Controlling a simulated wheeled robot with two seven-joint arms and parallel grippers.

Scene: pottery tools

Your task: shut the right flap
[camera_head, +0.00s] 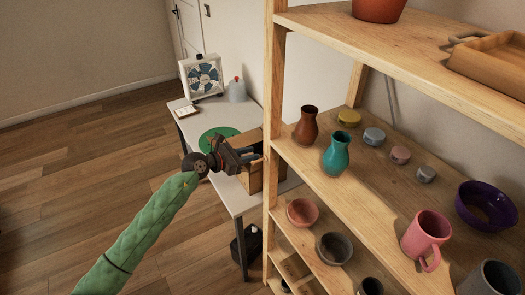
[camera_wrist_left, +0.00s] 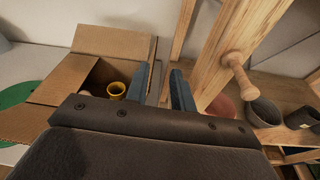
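A cardboard box (camera_head: 257,180) stands on the table, partly hidden behind the shelf post and my left gripper (camera_head: 248,154). In the left wrist view the box (camera_wrist_left: 92,76) is open at the top. Its far flap (camera_wrist_left: 112,42), left flap (camera_wrist_left: 62,80) and near flap (camera_wrist_left: 20,123) are folded outward. A yellow cup (camera_wrist_left: 116,91) is inside. My left gripper's two blue-grey fingers (camera_wrist_left: 165,80) stand apart at the box's right side. A narrow brown strip by the left finger may be the right flap; contact is unclear. My right gripper is not in view.
A wooden shelf (camera_head: 277,90) with pottery stands close right of the box; its post (camera_wrist_left: 235,45) has a protruding peg (camera_wrist_left: 238,72). The white table (camera_head: 233,196) also holds a green disc (camera_head: 210,139), a fan (camera_head: 201,76) and a bottle (camera_head: 237,91). Open floor lies left.

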